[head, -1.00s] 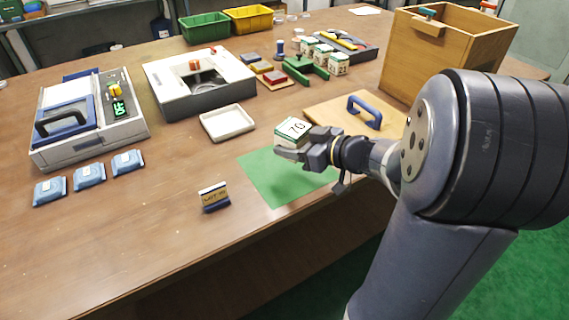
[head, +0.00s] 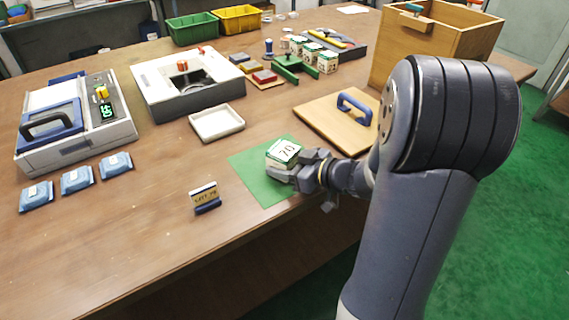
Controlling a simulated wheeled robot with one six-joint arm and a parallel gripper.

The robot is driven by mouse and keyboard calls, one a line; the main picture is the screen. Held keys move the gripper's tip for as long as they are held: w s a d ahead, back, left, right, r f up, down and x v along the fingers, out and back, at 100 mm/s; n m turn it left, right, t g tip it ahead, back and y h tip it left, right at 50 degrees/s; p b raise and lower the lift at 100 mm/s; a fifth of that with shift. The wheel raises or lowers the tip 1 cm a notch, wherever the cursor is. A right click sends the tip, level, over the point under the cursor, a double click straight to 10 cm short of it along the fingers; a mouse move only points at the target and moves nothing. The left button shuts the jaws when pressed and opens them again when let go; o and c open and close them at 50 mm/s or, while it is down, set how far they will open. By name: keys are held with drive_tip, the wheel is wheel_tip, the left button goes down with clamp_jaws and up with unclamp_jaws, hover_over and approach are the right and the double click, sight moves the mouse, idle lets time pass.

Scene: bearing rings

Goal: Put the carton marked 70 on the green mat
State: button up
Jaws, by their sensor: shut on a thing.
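The carton marked 70 (head: 283,152) is a small white and green box with its number on the top face. It is over the green mat (head: 250,180), near the mat's right side. My gripper (head: 282,176) is shut on the carton from the front right. The carton looks low, at or very near the mat; I cannot tell whether its underside touches. The gripper hides the carton's lower part and part of the mat.
A wooden lid with a blue handle (head: 335,122) is behind my gripper. Several similar cartons (head: 327,62) stand farther back.

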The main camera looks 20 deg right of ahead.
drive_tip(key=shift+f, duration=0.1)
drive_tip(key=o, duration=1.4)
drive_tip(key=shift+o, duration=0.2)
drive_tip(key=shift+r+p, duration=0.3)
drive_tip(key=shift+p, duration=0.1)
drive_tip(key=b+v, duration=0.1)
drive_tip(key=v, duration=1.1)
drive_tip(key=shift+f, duration=0.15)
